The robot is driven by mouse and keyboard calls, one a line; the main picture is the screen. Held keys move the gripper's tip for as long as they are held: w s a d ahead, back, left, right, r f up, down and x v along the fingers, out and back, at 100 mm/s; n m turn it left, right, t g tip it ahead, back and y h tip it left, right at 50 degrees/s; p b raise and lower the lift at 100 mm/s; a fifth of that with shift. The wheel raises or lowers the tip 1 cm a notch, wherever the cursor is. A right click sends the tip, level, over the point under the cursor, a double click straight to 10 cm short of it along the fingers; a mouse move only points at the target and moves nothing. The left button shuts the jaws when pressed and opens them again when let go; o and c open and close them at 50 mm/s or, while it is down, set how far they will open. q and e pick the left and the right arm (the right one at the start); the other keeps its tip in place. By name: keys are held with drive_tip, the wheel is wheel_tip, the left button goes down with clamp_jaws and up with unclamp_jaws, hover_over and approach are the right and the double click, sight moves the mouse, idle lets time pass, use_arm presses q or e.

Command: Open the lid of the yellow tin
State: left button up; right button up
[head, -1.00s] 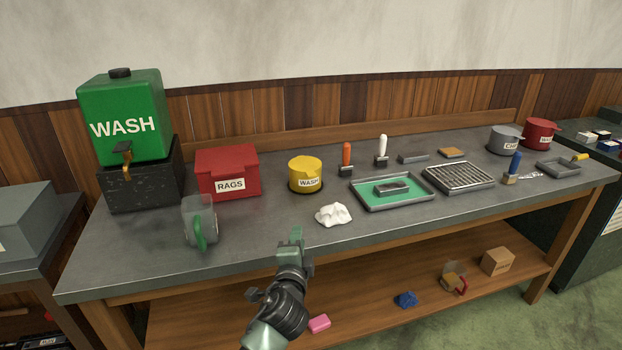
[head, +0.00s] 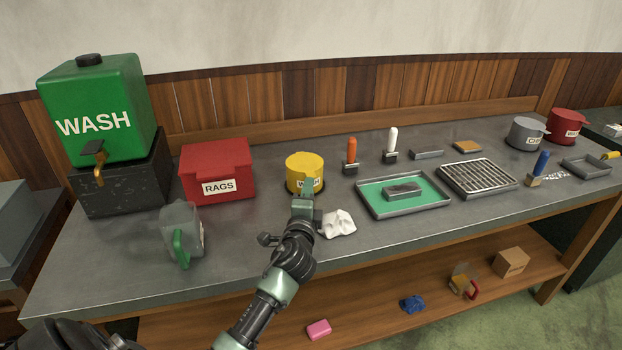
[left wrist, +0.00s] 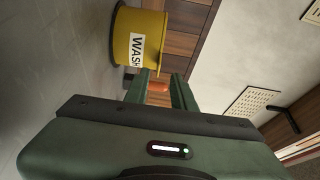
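The yellow tin (head: 303,168) stands upright on the grey worktop, with a WASH label partly hidden behind my left gripper. Its lid looks shut. My left gripper (head: 308,193) is just in front of the tin in the head view. In the left wrist view, the tin (left wrist: 139,40) appears sideways beyond the fingertips. The fingers of the left gripper (left wrist: 160,88) are apart with nothing held between them. I cannot tell whether they touch the tin. My right gripper is not in view.
A white crumpled rag (head: 338,223) lies close to the left gripper. A red RAGS box (head: 218,168) stands left of the tin, and an orange-handled tool (head: 351,152) to its right. A clear jug (head: 182,232) stands front left. A green tray (head: 372,207) lies right.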

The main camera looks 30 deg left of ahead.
sight(306, 165)
use_arm(q)
drive_tip(key=x, duration=0.4)
drive_tip(key=shift+w+a+f, duration=0.15)
drive_tip(key=shift+w+a, duration=0.05)
drive_tip(key=shift+w, duration=0.1)
clamp_jaws()
idle(1.1)
